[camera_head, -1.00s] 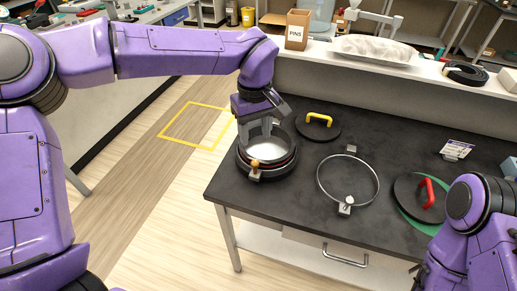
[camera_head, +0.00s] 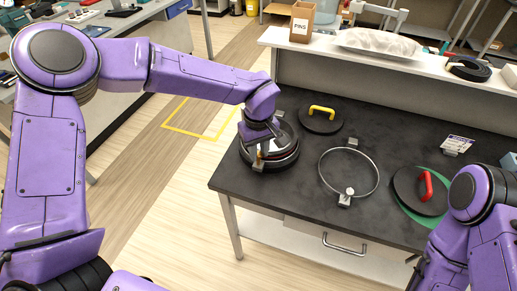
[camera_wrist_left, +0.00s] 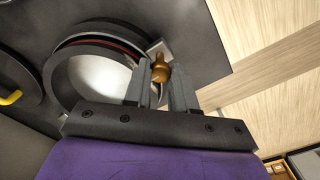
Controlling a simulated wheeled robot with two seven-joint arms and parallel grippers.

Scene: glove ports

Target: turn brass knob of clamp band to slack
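The brass knob (camera_wrist_left: 160,73) is on the clamp band's metal block at the near edge of the round black port (camera_head: 283,160). In the left wrist view the port's rim (camera_wrist_left: 62,62) has a red line, and its inside is pale. My left gripper (camera_wrist_left: 159,76) has a finger on each side of the knob, close against it, and appears shut on it. In the head view my left gripper (camera_head: 262,150) is over the port's near left edge, partly hiding the knob. My right gripper (camera_head: 414,272) is at the lower right, mostly cut off, and its fingers are unclear.
A loose metal ring (camera_head: 322,178) lies on the dark bench right of the port. A black lid with a yellow handle (camera_head: 321,110) lies behind, and a lid with a red handle (camera_head: 427,186) lies on a green disc at right. A raised shelf (camera_head: 400,77) bounds the back.

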